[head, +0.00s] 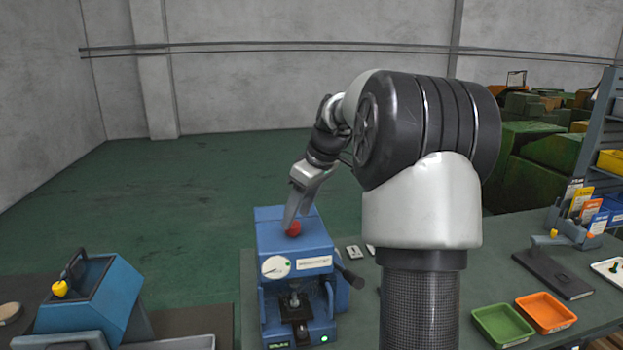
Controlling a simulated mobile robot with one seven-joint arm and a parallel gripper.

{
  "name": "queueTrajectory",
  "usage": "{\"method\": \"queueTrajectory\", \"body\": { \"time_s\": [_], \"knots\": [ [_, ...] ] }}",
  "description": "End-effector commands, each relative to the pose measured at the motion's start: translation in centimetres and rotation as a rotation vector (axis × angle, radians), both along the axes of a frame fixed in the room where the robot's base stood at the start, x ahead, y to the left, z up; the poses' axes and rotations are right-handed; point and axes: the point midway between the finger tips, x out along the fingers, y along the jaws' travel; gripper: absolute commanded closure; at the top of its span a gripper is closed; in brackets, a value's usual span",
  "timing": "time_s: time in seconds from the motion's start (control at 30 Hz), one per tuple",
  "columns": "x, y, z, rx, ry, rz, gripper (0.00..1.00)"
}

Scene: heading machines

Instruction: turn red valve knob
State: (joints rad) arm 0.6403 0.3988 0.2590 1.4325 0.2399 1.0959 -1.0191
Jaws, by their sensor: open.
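The red valve knob (293,229) sits on top of the blue machine (318,245), which stands on the bench. My gripper (290,222) points down over the machine's top, with its fingers at the knob. The fingers cover part of the knob on its left. I cannot tell whether they touch it. The gripper is open. The machine has a round white dial, a dark side handle and a small lit display on its front.
A second blue machine (95,295) with a yellow knob stands at the left. A green tray (502,338) and an orange tray (545,327) lie on the bench at the right.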

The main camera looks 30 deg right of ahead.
Motion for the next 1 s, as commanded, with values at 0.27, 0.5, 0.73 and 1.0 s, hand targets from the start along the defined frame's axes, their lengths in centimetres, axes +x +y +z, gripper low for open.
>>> {"method": "queueTrajectory", "body": {
  "time_s": [0.27,0.5,0.73,1.0],
  "knots": [
    [-2.2,-1.4,6.5,-0.003,-0.005,-0.002,0.51],
    [-3.9,-2.3,11.3,-0.002,-0.005,-0.001,0.51],
    [-4.8,-2.8,13.4,-0.001,-0.002,-0.001,0.51],
    [-4.9,-2.8,13.7,-0.001,-0.002,-0.001,0.51]
  ]
}}
